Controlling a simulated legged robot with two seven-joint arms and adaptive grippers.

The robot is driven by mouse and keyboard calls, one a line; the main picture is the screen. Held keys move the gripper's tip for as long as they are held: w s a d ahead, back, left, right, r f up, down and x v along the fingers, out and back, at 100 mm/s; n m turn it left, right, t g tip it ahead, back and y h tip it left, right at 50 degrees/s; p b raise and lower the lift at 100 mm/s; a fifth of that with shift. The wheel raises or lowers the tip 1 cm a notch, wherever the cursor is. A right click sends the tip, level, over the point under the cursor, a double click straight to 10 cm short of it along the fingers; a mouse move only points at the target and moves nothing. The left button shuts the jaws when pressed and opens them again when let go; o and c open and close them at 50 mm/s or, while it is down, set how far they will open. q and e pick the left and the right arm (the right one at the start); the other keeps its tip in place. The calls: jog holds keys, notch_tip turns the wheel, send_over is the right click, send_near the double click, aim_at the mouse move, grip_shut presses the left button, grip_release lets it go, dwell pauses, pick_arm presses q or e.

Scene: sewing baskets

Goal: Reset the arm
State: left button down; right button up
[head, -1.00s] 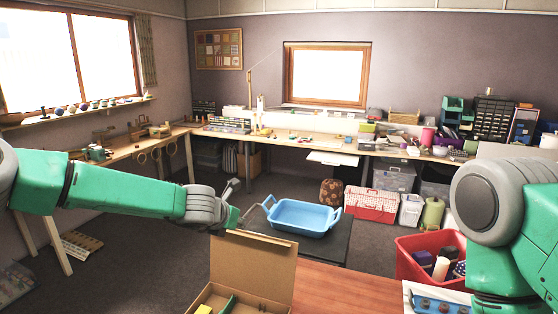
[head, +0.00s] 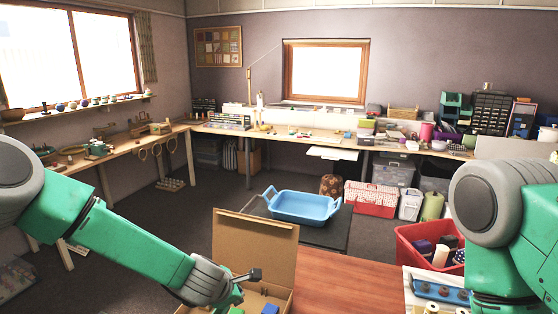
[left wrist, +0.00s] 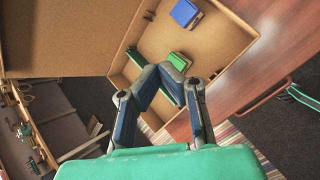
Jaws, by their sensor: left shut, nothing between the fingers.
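My left arm reaches in from the left in the head view. Its gripper (head: 254,280) is at the open cardboard box (head: 254,245), in front of the raised lid. In the left wrist view the gripper (left wrist: 170,75) points into the box, fingers shut and empty. A blue block (left wrist: 184,13) and a green block (left wrist: 178,62) lie on the box floor, apart from the fingers. A longer green piece (left wrist: 171,90) is partly hidden by the fingers. My right arm shows at the right of the head view; its gripper is out of view.
The box stands on a wooden table (head: 345,285). A light blue tub (head: 305,207) sits beyond it. A red bin (head: 405,235) with several items is at the right, near a tray with a blue holder (head: 440,290). Workbenches line the walls.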

pick_arm(q)
jog(key=s+a+f+m+g+y+b, duration=0.1)
jog(key=s+a+f+m+g+b, duration=0.15)
jog(key=s+f+m, duration=0.5)
jog(key=s+a+f+m+g+b, duration=0.1)
jog(key=s+a+f+m+b, duration=0.25)
jog(key=s+f, duration=0.7)
pick_arm(e)
notch_tip(320, 180, down, 13)
jog(key=b, duration=0.6)
jog(key=shift+d, duration=0.1)
jog(key=shift+c, duration=0.7)
pick_arm(q)
jog(key=s+a+f+m+g, duration=0.1)
jog(key=s+a+m, duration=0.2)
jog(key=s, duration=0.4)
jog(key=s+a+f+m+g+y, duration=0.1)
jog(key=s+a+m, duration=0.3)
jog(key=s, duration=0.4)
jog(key=s+a+f+m+g, duration=0.1)
jog(key=s+a+f+m, duration=0.2)
jog(key=s, duration=0.4)
jog(key=a+m, duration=0.1)
jog(key=m, duration=0.1)
jog(key=shift+s+f+m, duration=0.25)
jog(key=shift+m, duration=0.15)
pick_arm(e)
jog(key=shift+w+d, duration=0.1)
jog(key=shift+w, duration=0.05)
